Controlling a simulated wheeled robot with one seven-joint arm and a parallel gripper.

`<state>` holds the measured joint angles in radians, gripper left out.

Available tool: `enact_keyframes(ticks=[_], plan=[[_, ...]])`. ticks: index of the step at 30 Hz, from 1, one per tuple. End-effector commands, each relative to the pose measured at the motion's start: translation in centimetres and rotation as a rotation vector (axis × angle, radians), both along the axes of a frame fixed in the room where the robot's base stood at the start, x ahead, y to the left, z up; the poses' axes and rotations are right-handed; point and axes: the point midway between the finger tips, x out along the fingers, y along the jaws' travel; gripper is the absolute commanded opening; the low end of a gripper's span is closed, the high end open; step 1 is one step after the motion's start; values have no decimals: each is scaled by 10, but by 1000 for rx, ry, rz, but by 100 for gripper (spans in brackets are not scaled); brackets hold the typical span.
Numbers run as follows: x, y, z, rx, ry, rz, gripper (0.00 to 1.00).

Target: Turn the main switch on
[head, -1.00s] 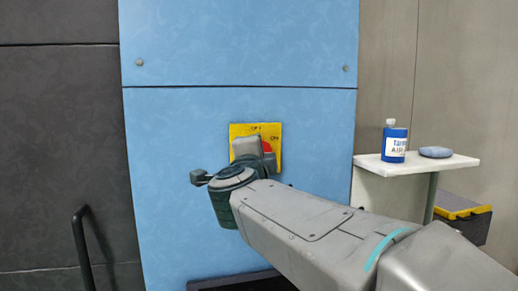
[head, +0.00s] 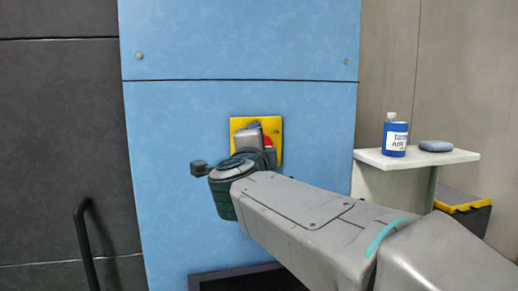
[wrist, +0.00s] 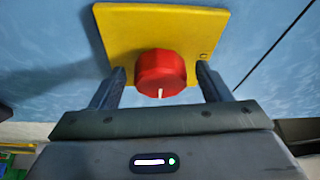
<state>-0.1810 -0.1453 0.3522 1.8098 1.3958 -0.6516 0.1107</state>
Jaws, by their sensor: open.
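The main switch is a red knob (wrist: 160,72) with a white pointer mark, on a yellow plate (wrist: 120,30). The yellow plate (head: 238,126) is fixed to a blue panel in the head view, where my arm hides most of the knob (head: 267,141). My gripper (wrist: 160,88) is open in the wrist view, with one dark finger on each side of the knob. Both fingers look apart from it, with gaps left and right. The knob's white mark points toward my gripper's palm. In the head view my gripper (head: 254,130) is in front of the plate.
The blue panel (head: 180,160) stands behind the plate. A black handle (head: 85,240) is at lower left. To the right, a white shelf (head: 440,158) holds a blue bottle (head: 395,138) and a blue-grey oval item (head: 436,146). A yellow-topped box (head: 462,204) is below.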

Motion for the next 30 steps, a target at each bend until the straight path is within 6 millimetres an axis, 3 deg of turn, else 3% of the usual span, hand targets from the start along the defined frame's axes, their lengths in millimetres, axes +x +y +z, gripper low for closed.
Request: enact_keyframes(ticks=[7, 21, 30], plan=[[-25, 3, -2, 0, -3, 1, 70], [-119, 14, -7, 1, -3, 2, 70], [-137, 16, -8, 0, 0, 1, 70]])
